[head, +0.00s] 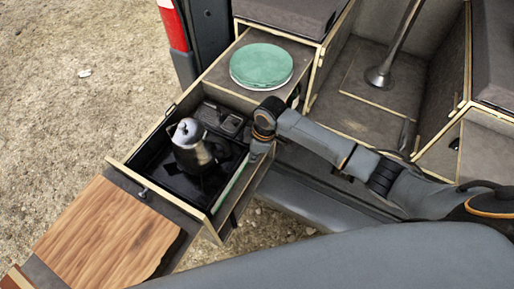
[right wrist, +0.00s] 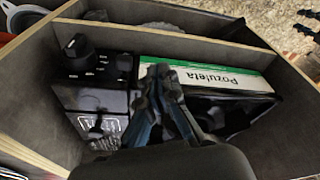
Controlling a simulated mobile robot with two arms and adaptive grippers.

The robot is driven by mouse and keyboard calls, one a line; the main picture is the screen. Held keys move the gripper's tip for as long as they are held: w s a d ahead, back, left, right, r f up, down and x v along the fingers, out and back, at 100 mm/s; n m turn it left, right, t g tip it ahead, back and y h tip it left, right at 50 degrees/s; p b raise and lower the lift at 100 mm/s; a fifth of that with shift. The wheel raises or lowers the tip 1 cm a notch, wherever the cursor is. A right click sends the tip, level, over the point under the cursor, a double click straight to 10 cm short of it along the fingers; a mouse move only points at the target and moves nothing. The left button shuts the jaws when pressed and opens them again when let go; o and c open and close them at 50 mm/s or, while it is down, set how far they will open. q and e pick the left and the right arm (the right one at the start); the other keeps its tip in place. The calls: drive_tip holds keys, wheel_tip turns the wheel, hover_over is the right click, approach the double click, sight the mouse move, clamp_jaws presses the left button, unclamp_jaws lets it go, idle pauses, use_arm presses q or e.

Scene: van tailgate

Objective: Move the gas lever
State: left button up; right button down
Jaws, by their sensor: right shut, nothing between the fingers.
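My right gripper (head: 260,150) reaches into the right side of the pulled-out kitchen drawer (head: 228,207). In the right wrist view its blue-grey fingers (right wrist: 165,98) are together and empty, above a dark compartment. A black unit (right wrist: 98,72) with a round black knob (right wrist: 75,46) lies to the left of the fingers, apart from the knob. I cannot tell for sure which part is the gas lever. Part of the unit is hidden behind the fingers. My left gripper is not in view.
A metal kettle (head: 190,145) stands on the black stove tray (head: 172,178). Wooden walls (right wrist: 292,130) bound the compartment.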

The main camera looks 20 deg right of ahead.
drive_tip(key=w+d+r+n+h, duration=0.1)
drive_tip(key=w+d+r+n, duration=0.1)
drive_tip(key=r, duration=0.4)
drive_tip(key=shift+w+d+r+g+p, duration=0.15)
drive_tip(key=shift+w+d+g+p, duration=0.2)
drive_tip(key=shift+w+d, duration=0.45)
drive_tip(key=shift+s, duration=0.1)
drive_tip(key=f+b, duration=0.4)
drive_tip(key=b, duration=0.1)
drive_tip(key=f+b, duration=0.2)
drive_tip(key=f, duration=0.1)
drive_tip(key=shift+a+b, duration=0.3)
